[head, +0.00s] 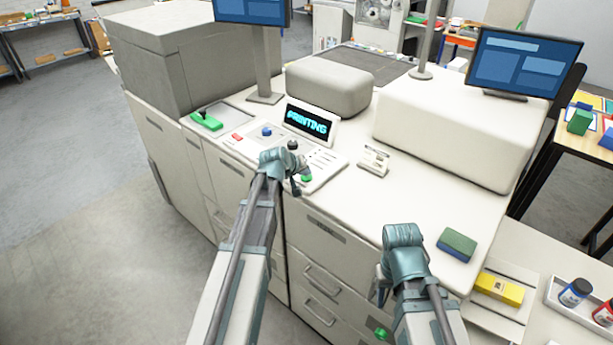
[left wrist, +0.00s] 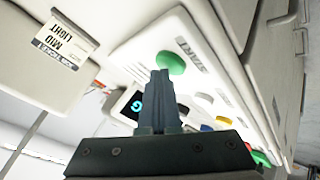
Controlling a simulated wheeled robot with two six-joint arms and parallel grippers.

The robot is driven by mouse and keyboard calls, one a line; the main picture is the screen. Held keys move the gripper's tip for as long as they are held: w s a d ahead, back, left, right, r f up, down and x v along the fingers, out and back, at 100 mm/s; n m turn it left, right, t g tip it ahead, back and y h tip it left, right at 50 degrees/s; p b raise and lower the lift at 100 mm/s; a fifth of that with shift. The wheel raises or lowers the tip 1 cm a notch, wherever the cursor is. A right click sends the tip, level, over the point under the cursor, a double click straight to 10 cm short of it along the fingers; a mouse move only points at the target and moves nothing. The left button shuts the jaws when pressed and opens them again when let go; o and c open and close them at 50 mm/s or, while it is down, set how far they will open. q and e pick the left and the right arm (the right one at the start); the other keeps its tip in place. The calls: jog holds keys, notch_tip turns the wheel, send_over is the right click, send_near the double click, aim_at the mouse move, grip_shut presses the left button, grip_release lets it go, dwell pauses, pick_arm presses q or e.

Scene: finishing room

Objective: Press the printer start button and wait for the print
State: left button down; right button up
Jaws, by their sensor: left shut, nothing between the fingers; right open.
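The printer (head: 345,215) is a long white machine with a sloped control panel. Its small display (head: 307,122) reads "PRINTING" in cyan. The green start button (head: 307,178) is at the near right end of the panel; it also shows in the left wrist view (left wrist: 171,62), beside a printed label. My left gripper (head: 297,188) is shut and empty, its tips right by the button; in the left wrist view the fingers (left wrist: 160,78) point at it. I cannot tell whether they touch. My right gripper (head: 377,292) is open and empty in front of the drawers.
A label stand (head: 375,160) is on the printer top, right of the panel. A green-and-blue block (head: 456,245) lies near the right edge. A yellow item (head: 499,288) and a tray with bottles (head: 577,318) are further right. Two monitors rise behind.

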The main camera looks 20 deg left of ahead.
aim_at(306, 178)
pick_arm(q)
jog(key=shift+r, duration=0.1)
jog(key=shift+r+p, duration=0.7)
jog(key=shift+p, duration=0.05)
notch_tip(306, 178, up, 5)
jog(key=p, duration=0.5)
